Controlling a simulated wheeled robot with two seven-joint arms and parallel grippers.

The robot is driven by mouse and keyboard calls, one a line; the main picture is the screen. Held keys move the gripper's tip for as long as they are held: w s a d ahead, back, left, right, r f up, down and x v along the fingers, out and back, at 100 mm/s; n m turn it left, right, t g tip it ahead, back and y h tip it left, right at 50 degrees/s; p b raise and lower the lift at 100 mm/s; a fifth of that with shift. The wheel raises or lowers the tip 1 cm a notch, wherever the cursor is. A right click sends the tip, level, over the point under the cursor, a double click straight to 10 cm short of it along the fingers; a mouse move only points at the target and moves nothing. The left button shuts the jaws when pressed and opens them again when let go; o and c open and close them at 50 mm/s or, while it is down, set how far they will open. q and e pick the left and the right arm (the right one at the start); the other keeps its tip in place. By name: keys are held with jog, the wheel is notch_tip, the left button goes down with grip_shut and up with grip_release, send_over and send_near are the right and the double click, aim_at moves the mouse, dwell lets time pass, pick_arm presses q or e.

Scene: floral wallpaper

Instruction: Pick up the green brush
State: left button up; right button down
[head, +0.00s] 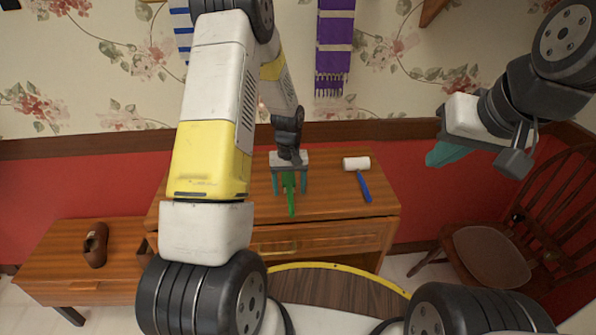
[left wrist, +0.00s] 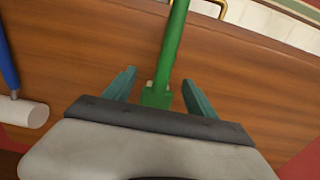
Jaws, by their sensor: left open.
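The green brush (head: 291,197) lies on the wooden cabinet top, its handle pointing toward the front edge. My left gripper (head: 290,186) is open above it, with one teal finger on each side. In the left wrist view, the green brush (left wrist: 173,50) runs up from between the open fingers of my left gripper (left wrist: 158,85), with a gap on both sides. The palm hides part of the brush's far end. My right gripper (head: 448,152) hangs off to the right, away from the brush; its finger opening does not show clearly.
A white-headed tool with a blue handle (head: 364,185) lies right of the brush on the wooden cabinet (head: 225,228). A brown shoe (head: 96,245) stands on a low table (head: 60,268) at left. A wooden chair (head: 490,255) stands at right. A purple scarf (head: 334,45) hangs on the wall.

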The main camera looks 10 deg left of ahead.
aim_at(290, 187)
pick_arm(q)
jog(key=shift+f, duration=0.25)
grip_shut()
jog(key=shift+r, duration=0.85)
jog(key=shift+s+d+r, duration=0.1)
jog(key=shift+s+r, duration=0.1)
jog(key=shift+r, duration=0.9)
jog(key=s+d, duration=0.1)
jog(key=s, duration=0.4)
jog(key=s+d, duration=0.2)
jog(key=s, duration=0.3)
jog(key=s+d+r, duration=0.1)
jog(key=s, duration=0.4)
jog(key=shift+d+r, duration=0.1)
jog(key=shift+d, duration=0.05)
